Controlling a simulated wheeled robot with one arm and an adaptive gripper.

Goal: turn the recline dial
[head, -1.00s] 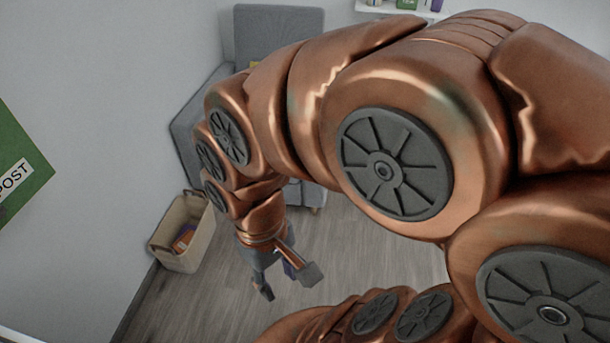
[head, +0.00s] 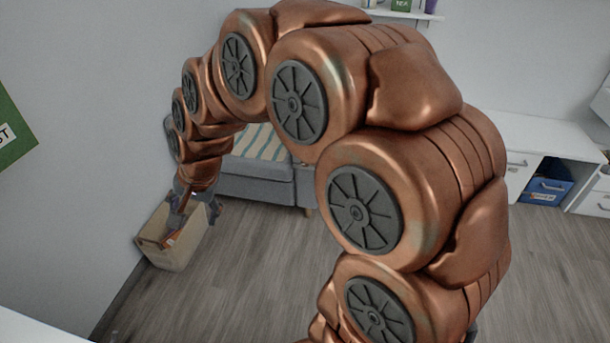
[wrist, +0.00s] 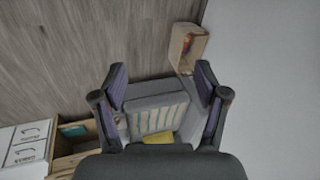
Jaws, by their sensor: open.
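The grey armchair (head: 255,187) stands by the back wall, partly hidden behind my arm in the head view. It has a striped cushion (head: 262,142). In the wrist view the armchair (wrist: 153,103) lies beyond my fingers, with a yellow cushion (wrist: 157,138) on it. I cannot make out a recline dial in either view. My gripper (head: 194,212) hangs in front of the left wall, overlapping the basket in the head view. In the wrist view my gripper (wrist: 160,72) has its fingers spread wide with nothing between them.
A tan basket (head: 168,252) with an orange item stands on the floor by the left wall. A white desk (head: 545,135) with a blue bin (head: 548,182) is at the right. The middle floor is clear.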

